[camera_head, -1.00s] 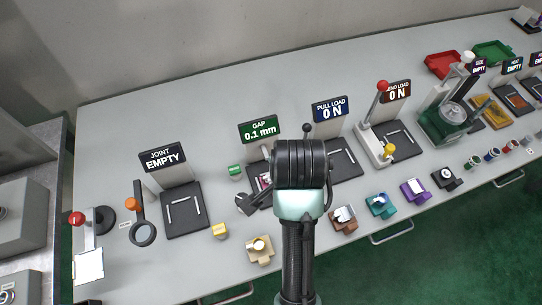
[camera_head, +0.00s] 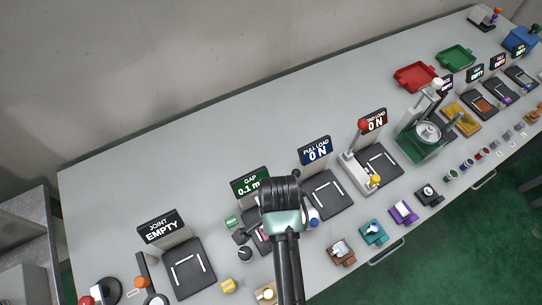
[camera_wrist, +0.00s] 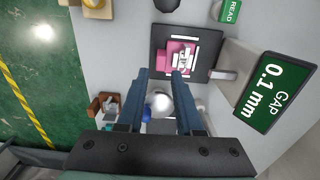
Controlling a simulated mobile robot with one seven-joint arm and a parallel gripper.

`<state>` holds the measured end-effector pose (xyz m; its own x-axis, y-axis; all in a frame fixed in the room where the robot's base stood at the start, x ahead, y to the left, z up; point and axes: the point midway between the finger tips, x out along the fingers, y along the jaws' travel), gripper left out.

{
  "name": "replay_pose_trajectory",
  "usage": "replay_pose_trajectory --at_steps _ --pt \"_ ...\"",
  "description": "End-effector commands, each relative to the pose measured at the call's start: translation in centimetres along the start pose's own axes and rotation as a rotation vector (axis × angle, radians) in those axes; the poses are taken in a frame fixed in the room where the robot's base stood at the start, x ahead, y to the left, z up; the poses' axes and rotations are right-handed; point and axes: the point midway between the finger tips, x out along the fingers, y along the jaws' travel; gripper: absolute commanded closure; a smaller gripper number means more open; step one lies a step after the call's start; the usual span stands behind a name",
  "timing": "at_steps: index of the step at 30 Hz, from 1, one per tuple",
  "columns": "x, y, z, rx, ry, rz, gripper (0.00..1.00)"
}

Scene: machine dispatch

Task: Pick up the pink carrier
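The pink carrier (camera_wrist: 169,62) lies on the dark plate (camera_wrist: 160,38) of the GAP station in the wrist view, with white and grey parts on top of it. In the head view only a sliver of pink shows beside my arm, which covers most of that station. My gripper (camera_wrist: 160,75) is open, its two blue fingers apart with nothing gripped between them. In the wrist view the fingertips overlap the carrier's near edge; I cannot tell the height between them.
The GAP sign (camera_wrist: 274,90) stands to the right in the wrist view, with a green READ button (camera_wrist: 230,10) above. Brown (camera_head: 341,252), teal (camera_head: 373,232) and purple (camera_head: 403,212) carriers sit along the front edge.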

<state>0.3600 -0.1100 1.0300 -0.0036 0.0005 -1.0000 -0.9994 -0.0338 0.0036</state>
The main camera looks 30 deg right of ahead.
Motion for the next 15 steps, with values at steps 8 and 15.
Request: replay_pose_trajectory --at_steps 8,15 --pt "1.8 -0.1 -0.1 0.000 -0.001 0.004 0.65" --pt "4.8 -0.3 -0.2 0.000 -0.001 0.002 0.65"
